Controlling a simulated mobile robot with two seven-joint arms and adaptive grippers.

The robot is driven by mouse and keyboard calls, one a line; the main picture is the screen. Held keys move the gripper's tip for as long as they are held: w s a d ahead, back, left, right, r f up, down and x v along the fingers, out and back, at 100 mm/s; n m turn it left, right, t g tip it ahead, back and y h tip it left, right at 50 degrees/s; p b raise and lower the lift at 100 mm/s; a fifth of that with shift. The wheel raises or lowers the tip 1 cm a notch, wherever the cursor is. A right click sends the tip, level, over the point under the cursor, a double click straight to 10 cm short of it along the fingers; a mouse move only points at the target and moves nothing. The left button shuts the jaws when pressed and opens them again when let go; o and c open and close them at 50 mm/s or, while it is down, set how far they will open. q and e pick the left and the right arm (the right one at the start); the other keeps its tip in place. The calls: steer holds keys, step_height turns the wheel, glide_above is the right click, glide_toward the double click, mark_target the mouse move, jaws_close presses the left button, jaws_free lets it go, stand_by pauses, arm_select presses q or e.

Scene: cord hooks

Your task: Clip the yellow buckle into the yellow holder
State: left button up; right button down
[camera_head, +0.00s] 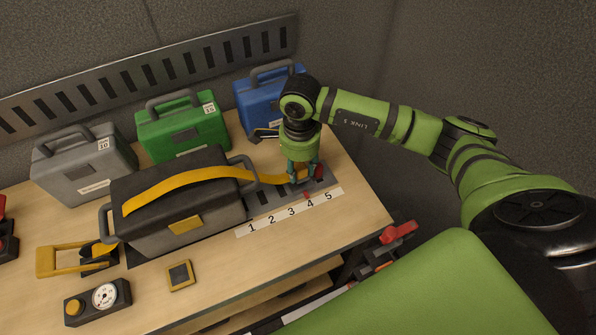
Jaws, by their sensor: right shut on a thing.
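A yellow strap (190,178) runs over the dark grey case (158,233) and down its right side to my right gripper (303,175). My right gripper points down over the slotted dark rail (262,199), near the numbers 4 and 5. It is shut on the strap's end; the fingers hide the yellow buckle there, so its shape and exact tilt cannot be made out. I cannot clearly pick out the yellow holder at the rail; the gripper covers part of that area. My left gripper is not in view.
Grey (82,170), green (183,130) and blue (262,95) cases stand along the back. A yellow-framed piece (62,261), a gauge box (97,302) and a small yellow-edged square (181,275) lie front left. The table's right front is clear.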

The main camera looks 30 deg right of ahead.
mark_target(298, 165)
steer(key=shift+r+p, duration=1.1)
steer(key=shift+r, duration=0.85)
steer(key=shift+a+r+n, duration=0.2)
steer(key=shift+r+n, duration=0.3)
steer(key=s+a+r+n, duration=0.1)
steer(key=s+r+n, duration=0.1)
steer(key=r+n, duration=0.3)
steer(key=s+a+r+n, duration=0.2)
steer(key=r+n, duration=0.4)
steer(key=n, duration=0.6)
steer(key=shift+s+a+n, duration=0.15)
steer(key=shift+s+n, duration=0.15)
steer(key=shift+s, duration=0.2)
